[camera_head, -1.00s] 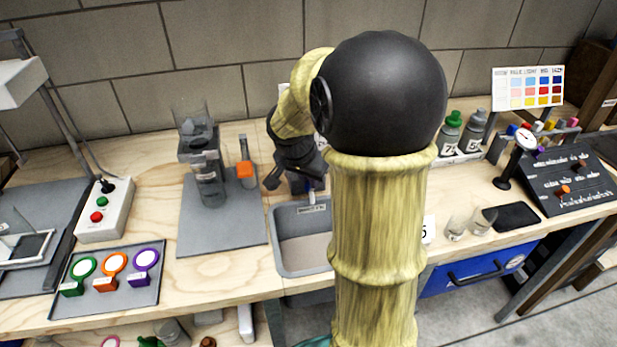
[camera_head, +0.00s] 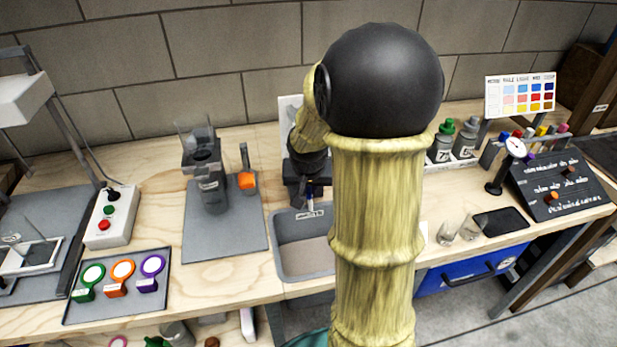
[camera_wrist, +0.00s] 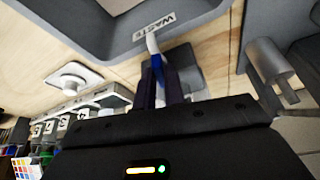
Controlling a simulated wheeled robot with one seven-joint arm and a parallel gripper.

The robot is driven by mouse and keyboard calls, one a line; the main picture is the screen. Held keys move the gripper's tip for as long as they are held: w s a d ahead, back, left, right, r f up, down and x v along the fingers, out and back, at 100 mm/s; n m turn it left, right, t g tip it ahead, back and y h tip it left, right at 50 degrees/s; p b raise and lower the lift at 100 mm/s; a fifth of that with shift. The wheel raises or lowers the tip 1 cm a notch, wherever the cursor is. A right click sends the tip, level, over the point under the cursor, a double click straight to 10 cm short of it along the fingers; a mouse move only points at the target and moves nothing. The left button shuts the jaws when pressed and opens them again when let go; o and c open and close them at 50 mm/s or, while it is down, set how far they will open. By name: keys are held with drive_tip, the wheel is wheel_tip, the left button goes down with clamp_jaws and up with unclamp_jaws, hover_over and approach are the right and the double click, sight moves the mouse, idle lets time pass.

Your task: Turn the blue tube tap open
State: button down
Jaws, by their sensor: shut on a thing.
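The blue tube tap (camera_wrist: 157,66) shows in the wrist view as a narrow blue piece with a white tube end, pointing at the grey waste basin (camera_wrist: 205,29). My gripper (camera_wrist: 161,86) has its dark fingers on either side of it and is shut on it.
Left of the basin, a clear-topped device (camera_head: 207,175) and an orange-tagged part (camera_head: 247,181) stand on a grey mat (camera_head: 225,245). Grey bottles (camera_head: 441,146) stand to the right. My arm hides the middle of the bench. A grey cylinder (camera_wrist: 270,62) shows close by in the wrist view.

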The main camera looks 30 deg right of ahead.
drive_tip(key=shift+d+r+n+y+p, duration=0.1)
drive_tip(key=shift+r+n+y+p, duration=0.1)
drive_tip(key=shift+n+p, duration=0.6)
drive_tip(key=shift+d+r+n+y+p, duration=0.1)
drive_tip(key=shift+n+y+p, duration=0.15)
drive_tip(key=shift+p, duration=0.9)
drive_tip(key=shift+f+n+p, duration=0.15)
drive_tip(key=shift+n+p, duration=0.1)
drive_tip(key=shift+p, duration=0.25)
drive_tip(key=shift+f, duration=0.15)
drive_tip(key=c, duration=1.5)
unclamp_jaws()
drive_tip(key=shift+a, duration=0.1)
drive_tip(key=p+v, duration=0.6)
drive_tip(key=v, duration=1.1)
drive_tip(key=shift+s, duration=0.25)
